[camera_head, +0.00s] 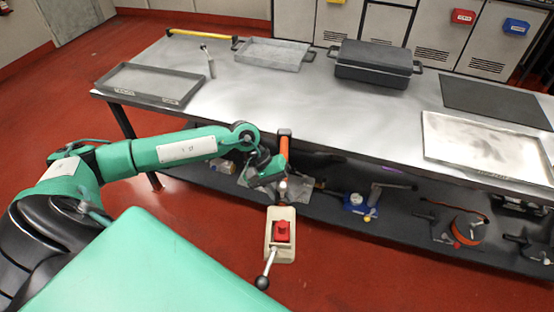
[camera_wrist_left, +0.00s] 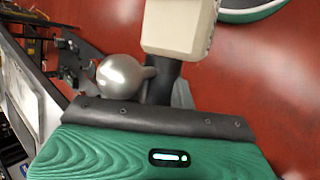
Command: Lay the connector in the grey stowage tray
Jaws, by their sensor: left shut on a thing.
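The connector (camera_head: 281,247) has a beige body with a red block on its face and a lever with a dark knob. My left gripper (camera_head: 283,188) is shut on it near its upper end, and it hangs in front of the bench edge. In the left wrist view the beige body (camera_wrist_left: 178,28) and a dark neck show beyond the gripper; the fingertips are hidden. A shallow grey tray (camera_head: 155,83) lies empty on the bench at the left. Another grey tray with handles (camera_head: 270,52) stands at the back. I cannot tell which is the stowage tray. My right gripper is out of view.
The steel bench (camera_head: 310,110) has clear room in the middle. A dark lidded case (camera_head: 373,62) stands at the back, with a black mat (camera_head: 495,101) and a pale tray (camera_head: 485,145) at the right. Tools fill the lower shelf (camera_head: 330,205).

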